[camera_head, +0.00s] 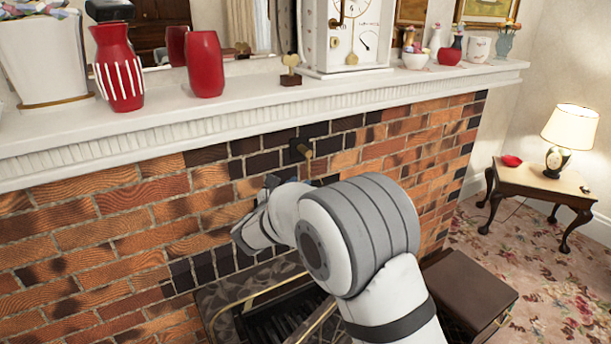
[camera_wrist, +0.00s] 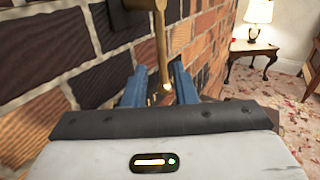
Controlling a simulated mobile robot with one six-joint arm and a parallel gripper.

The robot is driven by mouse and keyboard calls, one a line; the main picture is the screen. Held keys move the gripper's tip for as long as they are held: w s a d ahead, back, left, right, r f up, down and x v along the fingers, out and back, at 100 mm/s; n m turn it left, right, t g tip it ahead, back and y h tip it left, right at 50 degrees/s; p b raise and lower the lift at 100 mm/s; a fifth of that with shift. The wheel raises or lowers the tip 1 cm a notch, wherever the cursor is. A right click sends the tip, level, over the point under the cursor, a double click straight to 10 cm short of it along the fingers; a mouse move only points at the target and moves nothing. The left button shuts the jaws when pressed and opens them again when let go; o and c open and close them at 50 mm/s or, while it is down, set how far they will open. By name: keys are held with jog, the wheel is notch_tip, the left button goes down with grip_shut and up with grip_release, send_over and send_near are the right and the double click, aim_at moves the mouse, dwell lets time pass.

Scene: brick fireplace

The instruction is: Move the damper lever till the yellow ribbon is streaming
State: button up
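The damper lever (camera_head: 305,150) is a brass rod on a dark plate set in the dark bricks under the mantel. In the wrist view the brass lever (camera_wrist: 161,45) hangs down from the top edge, with a bright knob at its lower end. My gripper (camera_wrist: 158,82) has two blue fingers, set apart. The lever's lower end appears between them in the picture, with a gap on both sides; I cannot tell whether it touches. In the head view my arm hides most of the gripper. I cannot make out a yellow ribbon in either view.
The white mantel shelf (camera_head: 180,125) runs above, carrying red vases (camera_head: 205,64) and a white clock (camera_head: 345,35). Below is the fireplace opening with a brass-railed hearth guard (camera_head: 262,290). A dark box-like stool (camera_head: 468,290) and a lamp table (camera_head: 535,180) stand to the right.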

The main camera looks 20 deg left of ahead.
aim_at(308, 175)
jog(key=w, duration=0.4)
jog(key=w+d, duration=0.1)
jog(key=w, duration=0.1)
jog(key=shift+p, duration=0.3)
jog(key=shift+c, duration=0.3)
grip_shut()
